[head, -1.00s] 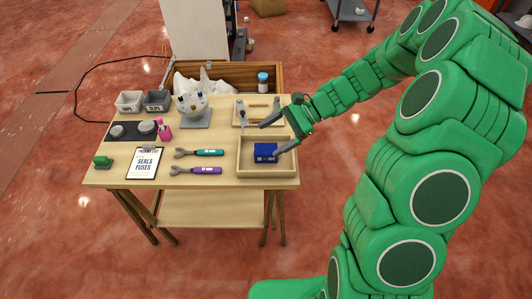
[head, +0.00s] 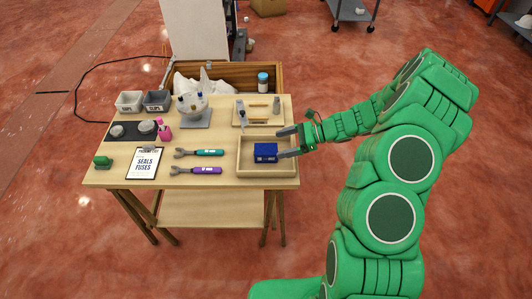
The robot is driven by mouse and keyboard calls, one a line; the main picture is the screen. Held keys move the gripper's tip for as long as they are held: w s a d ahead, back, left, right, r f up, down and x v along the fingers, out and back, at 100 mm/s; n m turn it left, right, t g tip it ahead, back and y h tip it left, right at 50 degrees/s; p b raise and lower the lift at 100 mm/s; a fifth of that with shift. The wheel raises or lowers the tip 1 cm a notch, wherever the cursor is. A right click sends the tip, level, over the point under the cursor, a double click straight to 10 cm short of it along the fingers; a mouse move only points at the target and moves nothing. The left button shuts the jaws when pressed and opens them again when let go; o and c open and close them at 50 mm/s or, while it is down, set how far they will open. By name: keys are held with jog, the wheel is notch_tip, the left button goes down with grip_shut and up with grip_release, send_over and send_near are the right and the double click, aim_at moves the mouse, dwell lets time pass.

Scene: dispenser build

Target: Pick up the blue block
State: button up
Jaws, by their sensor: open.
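The blue block (head: 265,152) sits in a shallow wooden tray (head: 249,172) at the right front of the table. My gripper (head: 285,143) is open, with its two grey fingers pointing left over the tray's right side. The fingers are to the right of the block; the nearer fingertip is close to its right edge. Nothing shows between the fingers. I cannot tell how high they are or whether the near one touches the block.
Two wrenches with teal (head: 209,152) and purple (head: 209,171) handles lie left of the tray. A wooden holder (head: 239,121) with small parts is behind it. A clipboard (head: 144,164) and grey bins (head: 156,100) are at the left. A wooden crate (head: 235,71) stands behind the table.

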aim_at(268, 149)
jog(key=shift+x, duration=3.55)
jog(key=shift+s+d, duration=0.1)
jog(key=shift+s, duration=0.05)
jog(key=c, duration=1.6)
